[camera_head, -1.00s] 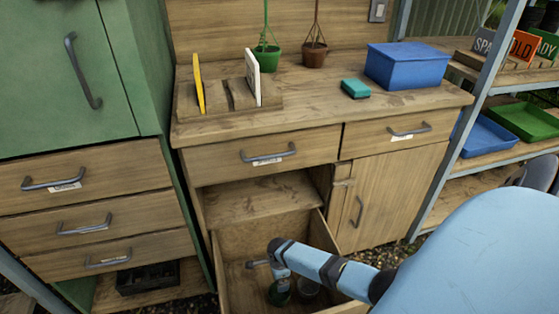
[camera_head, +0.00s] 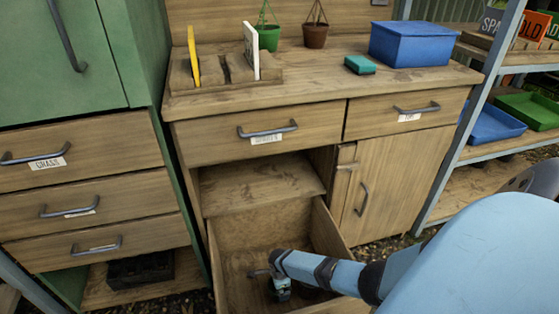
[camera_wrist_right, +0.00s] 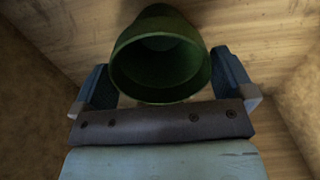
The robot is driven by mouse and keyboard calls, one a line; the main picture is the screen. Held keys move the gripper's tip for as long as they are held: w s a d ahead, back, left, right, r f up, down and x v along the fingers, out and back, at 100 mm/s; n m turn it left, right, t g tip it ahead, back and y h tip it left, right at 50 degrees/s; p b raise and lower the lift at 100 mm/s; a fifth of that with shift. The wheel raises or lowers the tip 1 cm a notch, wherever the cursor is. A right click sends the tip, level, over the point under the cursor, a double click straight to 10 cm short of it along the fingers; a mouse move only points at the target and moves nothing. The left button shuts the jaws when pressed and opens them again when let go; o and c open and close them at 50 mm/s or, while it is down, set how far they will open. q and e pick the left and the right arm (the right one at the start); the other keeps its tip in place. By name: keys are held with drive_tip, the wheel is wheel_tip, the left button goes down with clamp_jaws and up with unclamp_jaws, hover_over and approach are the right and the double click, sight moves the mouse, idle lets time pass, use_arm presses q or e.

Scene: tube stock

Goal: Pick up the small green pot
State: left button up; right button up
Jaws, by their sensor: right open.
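A small dark green pot (camera_wrist_right: 160,62) is in the right wrist view, its round mouth facing the camera. It lies between the two blue fingers of my right gripper (camera_wrist_right: 161,78), which are open, with one finger on each side. Contact with the pot cannot be told. In the head view my right gripper (camera_head: 281,291) is down inside the open lower drawer (camera_head: 243,271), and it hides the pot there. My left gripper is not in view.
The drawer's wooden walls surround my right gripper. On the bench top (camera_head: 300,72) are a hanging green pot (camera_head: 268,38), a brown pot (camera_head: 315,37), a blue box (camera_head: 411,46), a teal block (camera_head: 359,65) and a slotted wooden rack (camera_head: 228,75).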

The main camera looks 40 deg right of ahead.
drive_tip(key=shift+f, duration=0.6)
drive_tip(key=c, duration=0.6)
drive_tip(key=shift+r, duration=0.15)
